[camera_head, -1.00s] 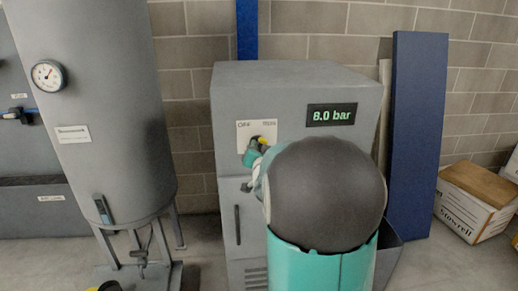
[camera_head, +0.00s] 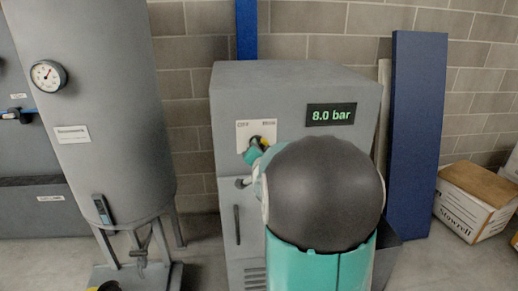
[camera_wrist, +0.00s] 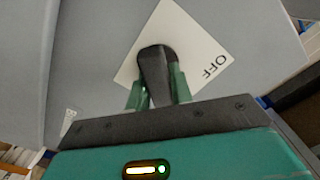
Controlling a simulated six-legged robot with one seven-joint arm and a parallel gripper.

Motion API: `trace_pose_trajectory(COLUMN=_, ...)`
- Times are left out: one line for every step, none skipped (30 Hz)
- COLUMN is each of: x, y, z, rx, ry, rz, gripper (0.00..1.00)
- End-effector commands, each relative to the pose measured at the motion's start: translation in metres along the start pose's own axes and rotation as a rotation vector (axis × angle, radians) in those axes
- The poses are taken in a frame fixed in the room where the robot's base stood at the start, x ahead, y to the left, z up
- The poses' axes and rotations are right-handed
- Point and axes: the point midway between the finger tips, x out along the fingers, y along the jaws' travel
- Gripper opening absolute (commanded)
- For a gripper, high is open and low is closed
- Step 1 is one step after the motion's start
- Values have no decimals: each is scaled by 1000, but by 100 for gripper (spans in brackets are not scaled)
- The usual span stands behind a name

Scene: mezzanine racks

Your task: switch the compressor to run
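The grey compressor (camera_head: 300,85) stands against the wall, with a green "8.0 bar" readout (camera_head: 331,115). Its pale switch plate (camera_head: 243,129) reads OFF at left, with a second label at right that looks like RUN. A dark rotary knob (camera_wrist: 154,66) sits on the plate; its yellow mark shows in the head view, towards the right-hand label. My gripper (camera_head: 255,154) is at the knob. In the wrist view, its green fingers (camera_wrist: 158,95) lie on both sides of the knob and appear closed on it. My arm hides the lower right of the compressor front.
A grey tank (camera_head: 95,100) with a round gauge (camera_head: 48,76) stands at left on legs. A blue panel (camera_head: 418,135) leans at right. A cardboard box (camera_head: 470,205) lies on the floor at far right.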

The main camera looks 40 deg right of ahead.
Motion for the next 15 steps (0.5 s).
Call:
trace_pose_trajectory(x=0, y=0, z=0, rx=2, ry=1, rz=-1, gripper=30)
trace_pose_trajectory(x=0, y=0, z=0, rx=1, ry=1, rz=-1, gripper=36)
trace_pose_trajectory(x=0, y=0, z=0, rx=1, ry=1, rz=0, gripper=44)
trace_pose_trajectory(x=0, y=0, z=0, rx=1, ry=1, rz=0, gripper=44)
trace_pose_trajectory(x=0, y=0, z=0, rx=1, ry=1, rz=0, gripper=44)
trace_pose_trajectory(x=0, y=0, z=0, rx=1, ry=1, rz=0, gripper=44)
trace_pose_trajectory(x=0, y=0, z=0, rx=0, ry=1, rz=0, gripper=44)
trace_pose_trajectory(x=0, y=0, z=0, rx=0, ry=1, rz=0, gripper=44)
trace_pose_trajectory(x=0, y=0, z=0, rx=0, ry=1, rz=0, gripper=44)
trace_pose_trajectory(x=0, y=0, z=0, rx=0, ry=0, rz=0, gripper=44)
trace_pose_trajectory(x=0, y=0, z=0, rx=0, ry=0, rz=0, gripper=44)
trace_pose_trajectory(x=-1, y=0, z=0, rx=0, ry=0, rz=0, gripper=44)
trace_pose_trajectory(x=-2, y=0, z=0, rx=0, ry=0, rz=0, gripper=44)
trace_pose_trajectory(x=-4, y=0, z=0, rx=0, ry=0, rz=0, gripper=44)
trace_pose_trajectory(x=-6, y=0, z=0, rx=0, ry=0, rz=0, gripper=44)
